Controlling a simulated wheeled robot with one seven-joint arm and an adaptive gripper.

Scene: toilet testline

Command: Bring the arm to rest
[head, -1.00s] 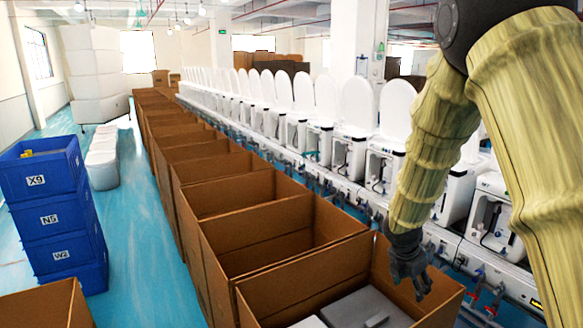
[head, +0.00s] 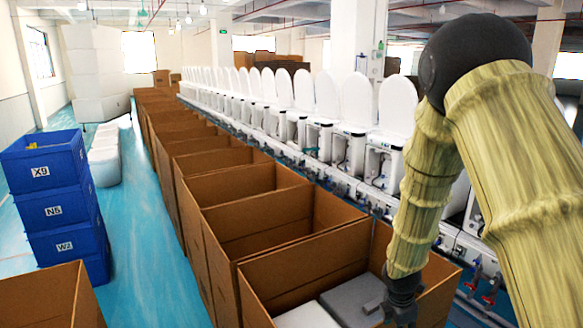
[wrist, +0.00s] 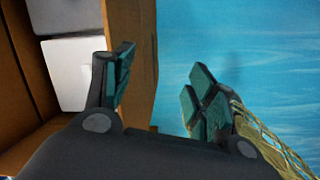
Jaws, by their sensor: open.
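My gripper (wrist: 160,92) is open and empty, with dark fingers and green pads spread apart in the wrist view. In the head view my gripper (head: 396,306) hangs low at the end of my yellow sleeved arm, at the right side of the nearest cardboard box (head: 300,268). Part of the gripper is cut off by the bottom edge. In the wrist view the box's brown wall (wrist: 141,60) lies between the fingers, with blue floor to its right. I cannot tell whether the gripper touches the box.
The nearest box holds a grey block (head: 350,293) and a white block (head: 307,316). A row of open boxes runs back beside a line of white toilets (head: 352,105). Blue crates (head: 57,213) are stacked at left. Blue floor (head: 150,255) is clear between crates and boxes.

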